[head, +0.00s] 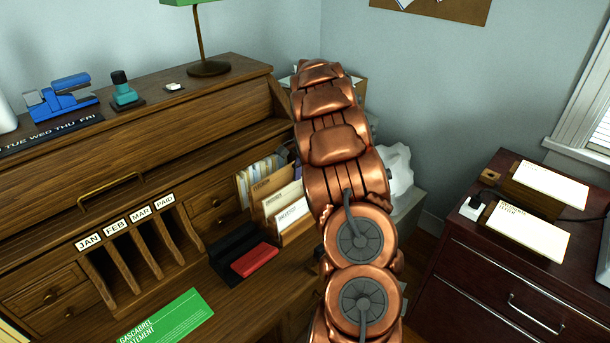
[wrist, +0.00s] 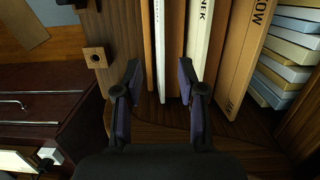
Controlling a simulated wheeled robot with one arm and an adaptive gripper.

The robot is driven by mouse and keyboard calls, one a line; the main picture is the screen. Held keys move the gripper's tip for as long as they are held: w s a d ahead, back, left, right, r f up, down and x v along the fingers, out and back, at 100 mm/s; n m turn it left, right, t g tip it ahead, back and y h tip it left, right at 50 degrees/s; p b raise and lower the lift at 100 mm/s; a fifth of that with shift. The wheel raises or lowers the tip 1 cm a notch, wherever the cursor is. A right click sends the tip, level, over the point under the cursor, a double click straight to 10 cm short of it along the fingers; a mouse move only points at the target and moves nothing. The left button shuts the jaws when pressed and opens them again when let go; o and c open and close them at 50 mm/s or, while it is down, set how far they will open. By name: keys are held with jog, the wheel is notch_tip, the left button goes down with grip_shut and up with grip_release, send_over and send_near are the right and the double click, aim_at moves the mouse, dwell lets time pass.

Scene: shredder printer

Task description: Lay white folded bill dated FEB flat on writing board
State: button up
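In the head view, the wooden desk has a row of upright slots (head: 135,262) with labels JAN, FEB (head: 116,229), MAR and PAID. The slots look empty from here. The writing board (head: 245,303) is the flat wooden surface in front of them. I cannot pick out a white folded bill dated FEB in either view. My gripper (wrist: 159,66) shows in the wrist view with its two fingers apart and nothing held between them. Upright orange, white and brown panels with partly cut-off lettering stand just ahead of the fingers. My arm hides the gripper in the head view.
A green statement (head: 167,319) lies on the writing board's front. A black holder (head: 234,250) and red item (head: 254,261) sit right of the slots, beside labelled folders (head: 285,208). A dark cabinet (head: 480,262) stands right. Stacked pale envelopes (wrist: 287,68) line the wrist view's right.

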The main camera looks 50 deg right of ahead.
aim_at(302, 199)
jog(key=shift+d+f, duration=0.25)
jog(key=shift+f, duration=0.1)
jog(key=shift+a+f+p, duration=0.2)
jog(key=shift+f+p, duration=0.2)
jog(key=shift+f, duration=0.85)
jog(key=shift+a+f+p, duration=0.15)
jog(key=shift+f+p, duration=0.25)
jog(key=shift+f, duration=0.8)
jog(key=shift+a+f+p, duration=0.2)
jog(key=shift+f+p, duration=0.2)
jog(key=shift+f, duration=0.85)
grip_shut()
jog(key=shift+w+r, duration=0.1)
jog(key=shift+r, duration=0.15)
jog(key=shift+r, duration=0.85)
